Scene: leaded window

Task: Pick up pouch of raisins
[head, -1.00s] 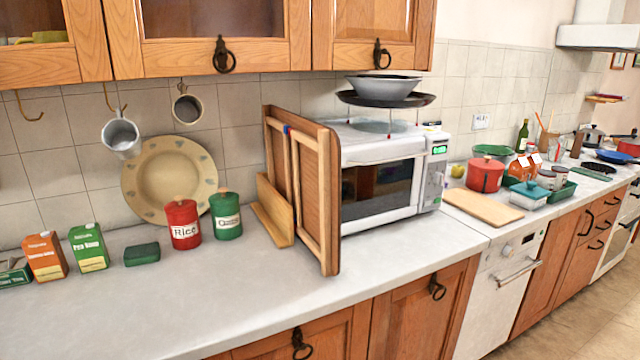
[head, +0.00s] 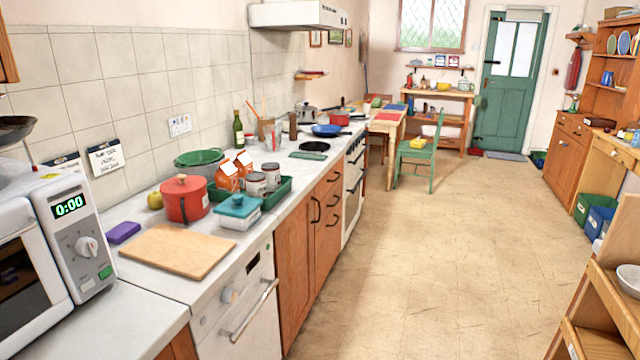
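I see nothing that I can clearly tell to be a pouch of raisins. A small purple item (head: 123,233) lies on the counter between the microwave and the red pot, and I cannot tell what it is. Two orange-and-white cartons (head: 228,176) and two lidded jars (head: 256,185) stand in or by a green tray (head: 280,196); their labels are too small to read. Neither of my grippers is in view.
The microwave (head: 75,205) stands at the left. A wooden board (head: 178,250), red pot (head: 186,200) and teal-lidded box (head: 238,212) crowd the counter. The floor (head: 420,270) to the right is open. A green chair (head: 420,150) and table stand further back.

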